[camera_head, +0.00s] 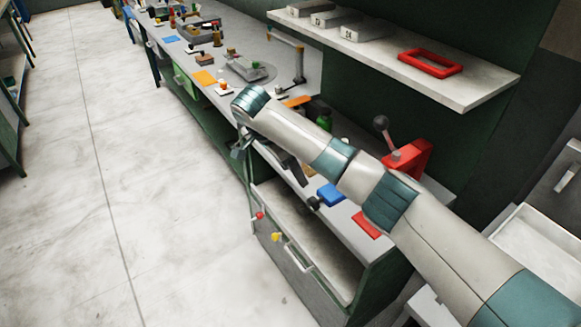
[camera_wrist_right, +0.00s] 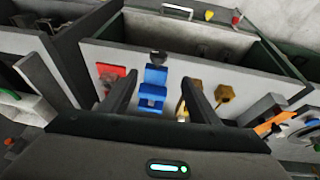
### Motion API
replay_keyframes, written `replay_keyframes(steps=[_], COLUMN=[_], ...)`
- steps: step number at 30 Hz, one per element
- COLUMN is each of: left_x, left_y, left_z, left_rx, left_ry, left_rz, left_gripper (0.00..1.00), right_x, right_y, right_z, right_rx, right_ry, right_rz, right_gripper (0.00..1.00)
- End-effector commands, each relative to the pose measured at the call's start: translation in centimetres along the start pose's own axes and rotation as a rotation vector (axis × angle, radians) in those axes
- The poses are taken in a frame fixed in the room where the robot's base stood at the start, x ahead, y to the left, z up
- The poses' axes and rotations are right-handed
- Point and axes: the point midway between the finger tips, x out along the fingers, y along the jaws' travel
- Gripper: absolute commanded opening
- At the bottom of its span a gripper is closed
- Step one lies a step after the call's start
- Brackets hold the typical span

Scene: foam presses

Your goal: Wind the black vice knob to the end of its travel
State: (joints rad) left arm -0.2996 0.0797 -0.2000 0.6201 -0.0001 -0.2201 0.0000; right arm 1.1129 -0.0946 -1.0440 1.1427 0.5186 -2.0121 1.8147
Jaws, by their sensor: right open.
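The blue vice (camera_head: 330,195) sits at the front edge of the bench, with its round black knob (camera_head: 313,203) on the side facing the floor. In the right wrist view the blue vice (camera_wrist_right: 153,90) lies between and beyond my fingers, and the black knob (camera_wrist_right: 158,57) is at its far end. My right gripper (camera_head: 238,152) is open and empty, to the left of the vice and apart from the knob in the head view. Its two dark fingers (camera_wrist_right: 159,79) also show spread in the wrist view. My left gripper is not in view.
A red plate (camera_head: 367,224) and a red lever press (camera_head: 408,156) stand near the vice. A gold fitting (camera_wrist_right: 225,95) is on the other side. Below is an open drawer (camera_head: 300,257) with a handle. A shelf (camera_head: 460,88) overhangs the bench. The floor at left is clear.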

Motion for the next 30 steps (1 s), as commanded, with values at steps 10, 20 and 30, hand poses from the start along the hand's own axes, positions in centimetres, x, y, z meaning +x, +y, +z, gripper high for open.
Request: replay_keyframes(steps=[10,20,30], left_x=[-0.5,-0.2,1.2], left_y=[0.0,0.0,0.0], left_z=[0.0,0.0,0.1], left_rx=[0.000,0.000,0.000], left_ry=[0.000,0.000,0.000], left_rz=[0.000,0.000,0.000], left_gripper=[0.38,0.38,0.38], right_x=[-0.7,1.1,15.9], right_y=[0.0,-0.1,0.6], right_z=[0.1,0.8,7.1], right_rx=[0.000,-0.021,-0.189], right_ry=[-0.001,-0.027,-0.218], right_rz=[0.002,-0.004,-0.087], right_gripper=[0.55,0.55,0.55])
